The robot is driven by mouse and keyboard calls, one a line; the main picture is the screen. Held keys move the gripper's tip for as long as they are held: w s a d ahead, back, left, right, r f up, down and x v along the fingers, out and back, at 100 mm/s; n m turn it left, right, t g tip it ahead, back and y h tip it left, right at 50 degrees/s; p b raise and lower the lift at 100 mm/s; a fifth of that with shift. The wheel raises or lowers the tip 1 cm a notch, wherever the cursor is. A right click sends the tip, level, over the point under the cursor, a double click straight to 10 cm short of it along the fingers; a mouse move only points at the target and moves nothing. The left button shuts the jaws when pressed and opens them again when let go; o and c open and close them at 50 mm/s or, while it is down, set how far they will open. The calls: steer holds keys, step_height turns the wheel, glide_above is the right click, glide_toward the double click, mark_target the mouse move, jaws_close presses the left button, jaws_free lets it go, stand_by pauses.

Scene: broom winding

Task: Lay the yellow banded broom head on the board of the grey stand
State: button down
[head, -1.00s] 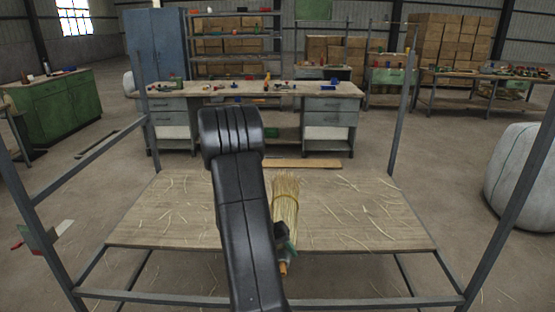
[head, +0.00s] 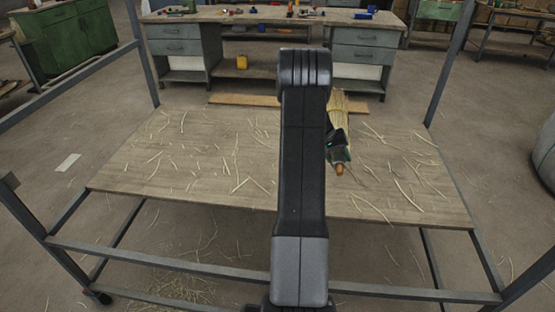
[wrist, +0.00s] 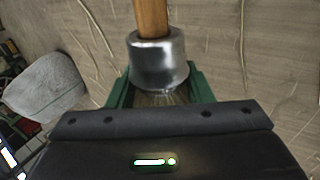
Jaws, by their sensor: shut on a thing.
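The broom head (head: 346,108) is a bundle of pale yellow straw, partly hidden behind my arm in the head view. Its brown wooden stub (head: 339,169) points toward me. In the wrist view its silver metal collar (wrist: 157,62) and the wooden stub (wrist: 151,18) show clearly. My gripper (head: 339,150) is shut around the broom head just beside the collar, with green fingers on both sides of it. The grey stand's wooden board (head: 190,160) lies beneath the broom head. I cannot tell whether the two touch.
Loose straws lie scattered over the board. Grey metal posts (head: 455,62) and a front rail (head: 180,262) frame the stand. A workbench (head: 270,17) with drawers stands behind it. The board's left part is free of large objects.

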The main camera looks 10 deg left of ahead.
steer(key=w+d+f, duration=0.1)
steer(key=w+d+b, duration=0.1)
steer(key=d, duration=0.1)
steer(key=shift+f, duration=0.35)
step_height(320, 180, down, 10)
steer(key=shift+w+r, duration=0.1)
steer(key=shift+r, duration=0.05)
steer(key=c, duration=0.7)
jaws_free()
steer(key=v, duration=1.2)
